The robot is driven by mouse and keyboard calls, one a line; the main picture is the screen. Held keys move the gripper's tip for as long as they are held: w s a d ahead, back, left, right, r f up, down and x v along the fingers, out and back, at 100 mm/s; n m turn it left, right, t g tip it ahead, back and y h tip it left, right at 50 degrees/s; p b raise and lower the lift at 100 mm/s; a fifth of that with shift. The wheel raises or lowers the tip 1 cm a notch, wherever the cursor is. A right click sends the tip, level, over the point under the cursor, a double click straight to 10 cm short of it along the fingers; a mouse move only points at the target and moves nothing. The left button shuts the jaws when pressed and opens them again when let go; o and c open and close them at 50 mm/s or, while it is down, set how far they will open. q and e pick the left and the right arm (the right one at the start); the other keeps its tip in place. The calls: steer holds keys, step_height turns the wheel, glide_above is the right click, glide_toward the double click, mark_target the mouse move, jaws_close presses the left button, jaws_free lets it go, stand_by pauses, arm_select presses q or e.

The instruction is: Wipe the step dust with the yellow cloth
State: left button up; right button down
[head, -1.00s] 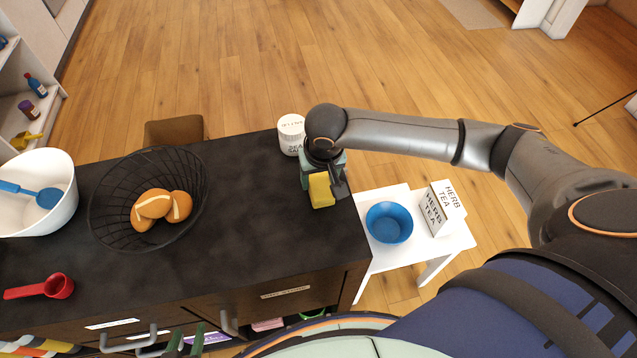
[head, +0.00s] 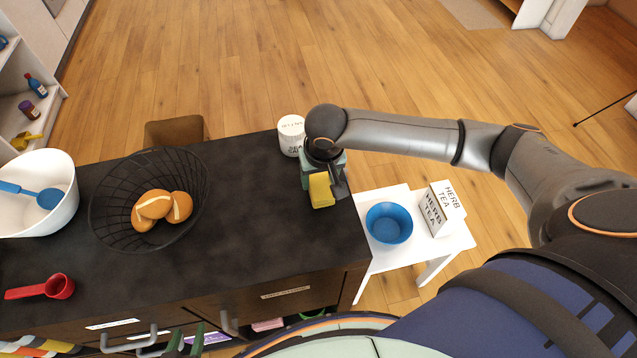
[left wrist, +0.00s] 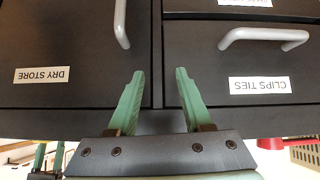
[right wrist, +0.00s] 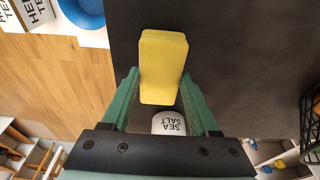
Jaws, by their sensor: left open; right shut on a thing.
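The yellow cloth (head: 320,190) looks like a folded block. My right gripper (head: 325,178) is shut on it over the right end of the dark counter. In the right wrist view the cloth (right wrist: 162,65) sits between the green fingers (right wrist: 160,85). I cannot tell if it touches the counter. My left gripper (head: 187,338) is open and empty in front of the drawers, low at the counter's front; its spread fingers (left wrist: 160,80) show in the left wrist view. A low white stand (head: 373,278), possibly the step, is right of the counter. I see no clear dust.
A white sea salt jar (head: 291,133) stands just behind my right gripper. A wire basket with buns (head: 154,204) is left on the dark counter (head: 255,220), whose middle is clear.

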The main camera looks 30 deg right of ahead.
mark_target(318, 178)
steer(key=shift+w+p+v, duration=0.25)
steer(key=shift+p+v, duration=0.95)
steer(key=shift+p, duration=0.35)
steer(key=shift+w+p+v, duration=0.25)
steer(key=shift+p+v, duration=0.95)
steer(key=shift+p, duration=0.35)
arm_select(q)
step_height(318, 178, up, 6)
steer(key=shift+r, duration=0.2)
